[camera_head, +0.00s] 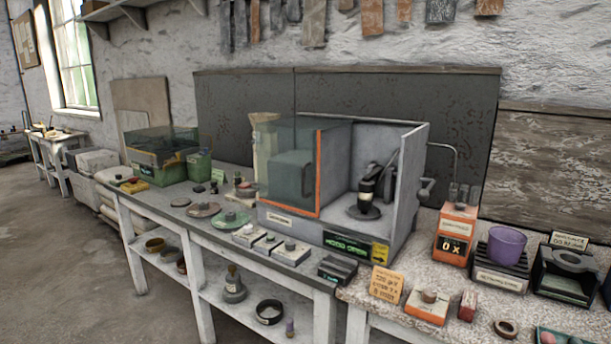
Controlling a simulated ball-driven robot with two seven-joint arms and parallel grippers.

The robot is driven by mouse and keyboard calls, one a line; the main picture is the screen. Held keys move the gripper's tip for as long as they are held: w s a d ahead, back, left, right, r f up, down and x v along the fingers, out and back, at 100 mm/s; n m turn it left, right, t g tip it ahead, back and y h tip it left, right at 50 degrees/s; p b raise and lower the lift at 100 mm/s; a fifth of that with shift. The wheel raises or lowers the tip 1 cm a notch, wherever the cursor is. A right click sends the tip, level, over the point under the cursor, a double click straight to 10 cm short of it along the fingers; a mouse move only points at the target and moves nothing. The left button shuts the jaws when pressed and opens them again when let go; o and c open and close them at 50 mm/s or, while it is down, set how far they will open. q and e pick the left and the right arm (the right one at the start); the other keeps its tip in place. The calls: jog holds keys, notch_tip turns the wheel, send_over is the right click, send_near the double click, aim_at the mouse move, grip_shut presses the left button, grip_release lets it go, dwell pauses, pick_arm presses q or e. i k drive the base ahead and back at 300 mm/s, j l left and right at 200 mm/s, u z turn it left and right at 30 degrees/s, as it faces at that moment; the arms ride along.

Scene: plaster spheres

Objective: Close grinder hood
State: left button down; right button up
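The grinder hood (408,185) is a grey box standing on the workbench near the middle of the view. Its clear front panel (290,170), with an orange edge, covers the left part of the front. The right part of the front is open. A black grinder (366,200) stands inside on a round base, visible through the opening. A lit green display (347,245) on the base front seems to read "HOOD OPEN", beside a yellow arrow label (380,252). Neither of my grippers is in view.
Several small blocks (268,244) and discs (203,210) lie left and in front of the hood. An orange device (456,235), a purple cup (507,246) and a tan sign (386,284) crowd the right side. A green clear-topped box (160,155) stands far left.

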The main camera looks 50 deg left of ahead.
aim_at(312, 122)
jog(key=u, duration=1.65)
